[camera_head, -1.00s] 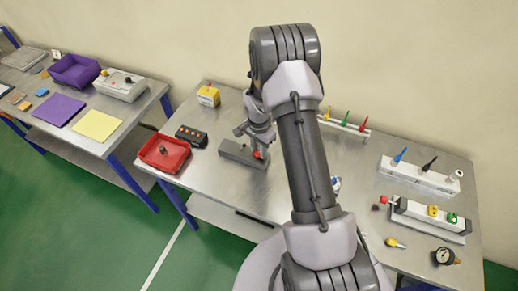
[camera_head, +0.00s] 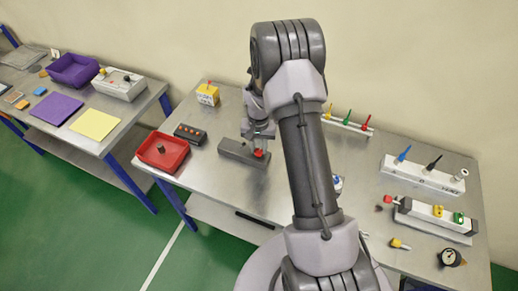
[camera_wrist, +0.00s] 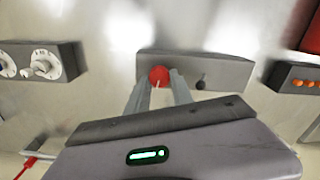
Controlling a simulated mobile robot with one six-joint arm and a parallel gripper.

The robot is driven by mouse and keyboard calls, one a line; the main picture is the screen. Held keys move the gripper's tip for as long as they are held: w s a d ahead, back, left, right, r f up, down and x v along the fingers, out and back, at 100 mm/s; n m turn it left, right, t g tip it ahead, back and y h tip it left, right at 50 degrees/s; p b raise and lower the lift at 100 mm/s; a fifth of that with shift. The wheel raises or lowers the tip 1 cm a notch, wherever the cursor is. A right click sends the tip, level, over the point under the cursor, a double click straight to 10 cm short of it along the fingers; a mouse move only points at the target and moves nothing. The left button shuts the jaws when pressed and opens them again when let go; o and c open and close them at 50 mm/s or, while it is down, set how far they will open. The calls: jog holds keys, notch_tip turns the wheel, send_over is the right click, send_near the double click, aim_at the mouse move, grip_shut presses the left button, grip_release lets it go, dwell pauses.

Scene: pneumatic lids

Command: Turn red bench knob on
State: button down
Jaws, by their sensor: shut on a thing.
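The red knob (camera_head: 260,153) sits on the right end of a dark grey box (camera_head: 232,151) on the bench. In the wrist view the red knob (camera_wrist: 159,76) lies at the tips of my gripper's fingers, on the grey box (camera_wrist: 225,69). A thin pale mark shows on its lower edge. My gripper (camera_wrist: 160,88) is shut on the knob, one finger on each side. A small black knob (camera_wrist: 201,84) is on the same box, beside the right finger. In the head view my gripper (camera_head: 260,143) is partly hidden by my arm.
A panel with orange buttons (camera_head: 190,134) and a red tray (camera_head: 163,152) stand left of the box. A yellow box (camera_head: 207,94) is behind. A rack of coloured levers (camera_head: 348,123) stands to the right. A grey box with pale dials (camera_wrist: 38,65) shows in the wrist view.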

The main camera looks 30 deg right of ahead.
aim_at(258, 151)
jog(key=n, duration=0.5)
jog(key=shift+n+b, duration=0.3)
jog(key=shift+b, duration=0.1)
jog(key=n, duration=0.5)
jog(key=shift+w+a, duration=0.1)
jog(key=shift+a, duration=0.05)
jog(key=shift+n, duration=0.3)
jog(key=c, duration=1.1)
grip_release()
notch_tip(258, 151, up, 18)
jog(key=p, duration=0.2)
jog(key=shift+f+p, duration=0.25)
jog(key=shift+p, duration=0.1)
